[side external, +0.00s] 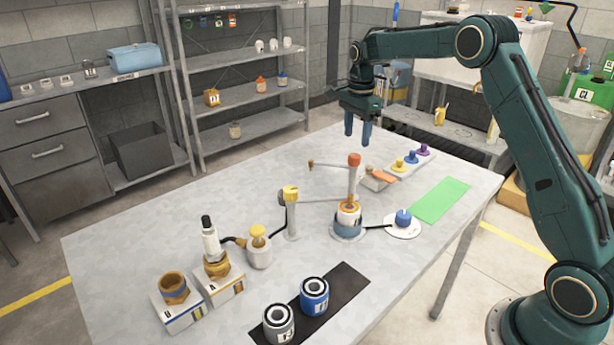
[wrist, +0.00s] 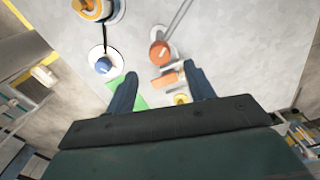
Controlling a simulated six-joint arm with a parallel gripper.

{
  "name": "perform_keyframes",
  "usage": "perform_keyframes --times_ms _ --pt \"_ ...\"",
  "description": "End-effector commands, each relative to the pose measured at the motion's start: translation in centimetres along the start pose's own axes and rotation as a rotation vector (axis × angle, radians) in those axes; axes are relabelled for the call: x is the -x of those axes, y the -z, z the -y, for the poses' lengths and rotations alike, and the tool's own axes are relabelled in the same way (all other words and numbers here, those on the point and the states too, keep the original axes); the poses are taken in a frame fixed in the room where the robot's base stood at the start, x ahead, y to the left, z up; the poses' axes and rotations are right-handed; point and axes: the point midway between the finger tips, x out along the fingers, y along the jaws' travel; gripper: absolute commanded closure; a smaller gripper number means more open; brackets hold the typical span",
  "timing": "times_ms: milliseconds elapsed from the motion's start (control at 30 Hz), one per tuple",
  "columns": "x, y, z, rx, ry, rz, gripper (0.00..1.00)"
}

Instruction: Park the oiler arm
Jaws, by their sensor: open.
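A swing arm with an orange-red cap (side external: 354,160) tops a pale post on the table, and its thin bar reaches left to a small brown tip (side external: 311,163). In the wrist view the same cap (wrist: 160,50) shows with its grey bar (wrist: 178,18). A second post with a yellow cap (side external: 290,192) stands to the left and has a thin bar reaching right. Which one is the oiler arm, I cannot tell. My gripper (side external: 357,138) is open and empty, pointing down above the table's far side, apart from both posts. Its two fingers (wrist: 159,75) also show in the wrist view.
A reel (side external: 348,214) stands on a round base below the orange-capped post. A blue knob (side external: 403,217) sits on a white disc beside a green mat (side external: 441,200). Colored knobs (side external: 411,158) stand behind. Blue and grey cans (side external: 314,294) stand on a black strip in front.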

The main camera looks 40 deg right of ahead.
Motion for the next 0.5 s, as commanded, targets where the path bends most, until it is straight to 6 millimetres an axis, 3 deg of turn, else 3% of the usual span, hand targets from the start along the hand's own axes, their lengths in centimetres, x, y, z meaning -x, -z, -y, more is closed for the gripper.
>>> perform_keyframes --times_ms 300,500 --pt "5.4 0.0 0.0 -0.001 0.003 -0.001 0.47" --pt "7.2 0.0 0.0 -0.002 0.001 0.000 0.47"
